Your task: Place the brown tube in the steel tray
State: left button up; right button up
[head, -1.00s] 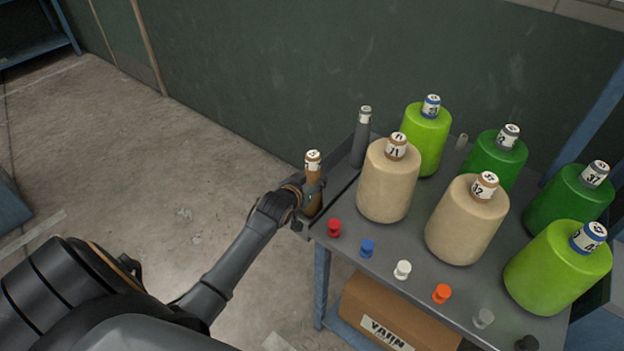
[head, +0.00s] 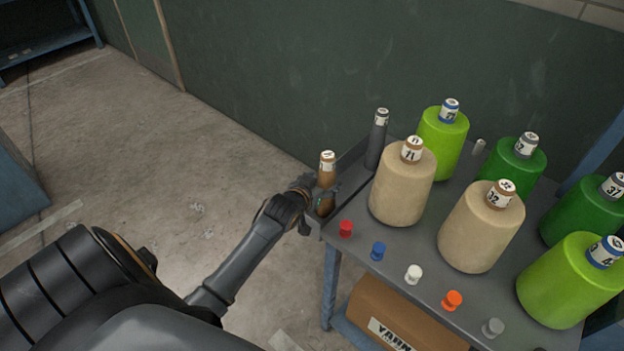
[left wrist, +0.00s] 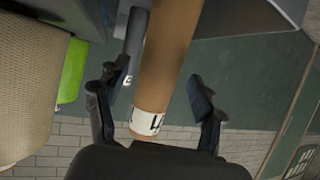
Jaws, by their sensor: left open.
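The brown tube (head: 327,172), with a white label near its top, stands upright at the near end of the steel tray (head: 352,180), along the table's left edge. My left gripper (head: 320,198) is at the tube from the left. In the left wrist view the brown tube (left wrist: 172,60) runs between the fingers of my open left gripper (left wrist: 158,98), with a gap on both sides. The tube's foot is hidden by the gripper and tray wall in the head view. My right gripper is not in view.
A grey tube (head: 377,140) stands farther back in the tray. Cream yarn cones (head: 402,190) and green cones (head: 443,145) crowd the table right of it. Several small coloured pegs (head: 378,251) line the front edge. Open floor (head: 200,170) lies left.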

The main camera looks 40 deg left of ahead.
pick_arm(q)
jog(key=v, duration=0.9)
jog(key=shift+s, duration=0.25)
jog(key=shift+r, duration=0.15)
dwell(1.0)
